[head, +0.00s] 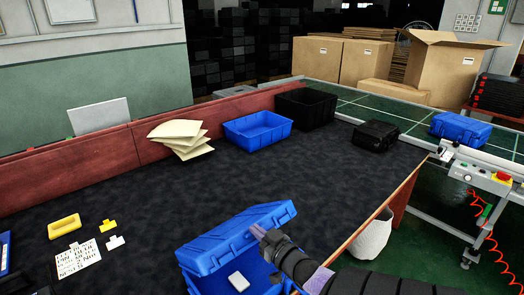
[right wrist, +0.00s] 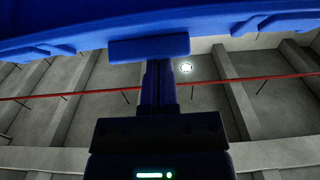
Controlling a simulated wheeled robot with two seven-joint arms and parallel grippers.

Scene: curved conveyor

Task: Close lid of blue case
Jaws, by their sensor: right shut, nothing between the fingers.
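The blue case (head: 207,283) stands at the front of the dark table, partly cut off by the lower edge. Its lid (head: 238,238) is tilted, partly open, with a gap above the base. A small white item (head: 238,281) shows inside. My right gripper (head: 262,236) is shut and empty at the right end of the lid. In the right wrist view the gripper (right wrist: 158,72) points up toward the blue lid (right wrist: 210,18), which spans the top; I cannot tell whether they touch. My left gripper is not in view.
A blue bin (head: 258,131), a black bin (head: 306,108) and pale envelopes (head: 180,138) lie along the back. A black case (head: 375,136) sits on the right, another blue case (head: 461,129) on the conveyor. Yellow items (head: 64,226) lie left. The table's middle is clear.

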